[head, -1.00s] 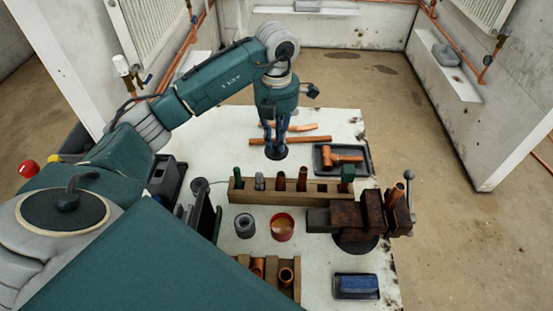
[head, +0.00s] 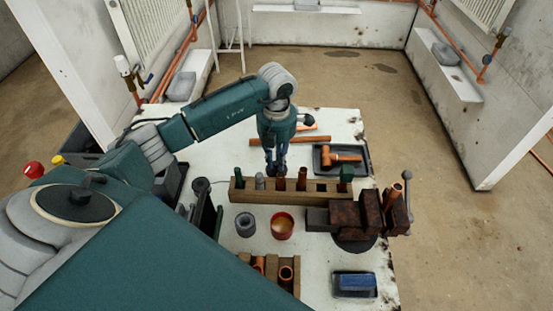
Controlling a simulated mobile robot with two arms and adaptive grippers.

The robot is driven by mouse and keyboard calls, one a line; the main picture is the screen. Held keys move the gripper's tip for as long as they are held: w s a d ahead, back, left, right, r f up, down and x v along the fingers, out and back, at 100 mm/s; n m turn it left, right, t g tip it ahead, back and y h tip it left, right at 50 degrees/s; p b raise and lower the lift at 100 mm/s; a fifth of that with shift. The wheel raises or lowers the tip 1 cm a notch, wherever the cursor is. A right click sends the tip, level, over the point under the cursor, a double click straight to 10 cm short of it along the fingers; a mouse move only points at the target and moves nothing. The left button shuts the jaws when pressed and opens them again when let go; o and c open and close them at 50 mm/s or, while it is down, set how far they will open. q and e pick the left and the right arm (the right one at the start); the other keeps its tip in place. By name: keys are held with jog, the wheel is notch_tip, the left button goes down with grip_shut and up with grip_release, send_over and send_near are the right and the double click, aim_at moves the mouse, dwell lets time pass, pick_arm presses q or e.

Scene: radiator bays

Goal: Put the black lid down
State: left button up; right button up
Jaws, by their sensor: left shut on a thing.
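My left gripper (head: 275,163) is pointing down just behind the wooden rack on the white bench. It is shut on the black lid, which hardly shows now between the fingertips and the rack's back edge. I cannot tell whether the lid touches the bench or the rack. A red tin (head: 282,226) with tan contents stands open in front of the rack. My right gripper is not in view.
The wooden rack (head: 300,196) holds several upright pieces. A rusty vise (head: 352,215) stands at right. A black tray (head: 366,167) holds a copper fitting (head: 343,159). A grey ring-like part (head: 245,225), a blue block (head: 355,283) and a second wooden block (head: 270,270) are nearer.

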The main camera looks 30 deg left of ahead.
aim_at(277, 163)
pick_arm(q)
jog(key=o, duration=0.6)
jog(key=shift+o, duration=1.1)
jog(key=shift+f, duration=0.1)
jog(key=shift+r+p, duration=0.35)
jog(key=shift+w+r+b, duration=0.1)
jog(key=shift+r+b, duration=0.25)
notch_tip(277, 163, up, 11)
jog(key=b, duration=0.2)
jog(key=shift+f, duration=0.1)
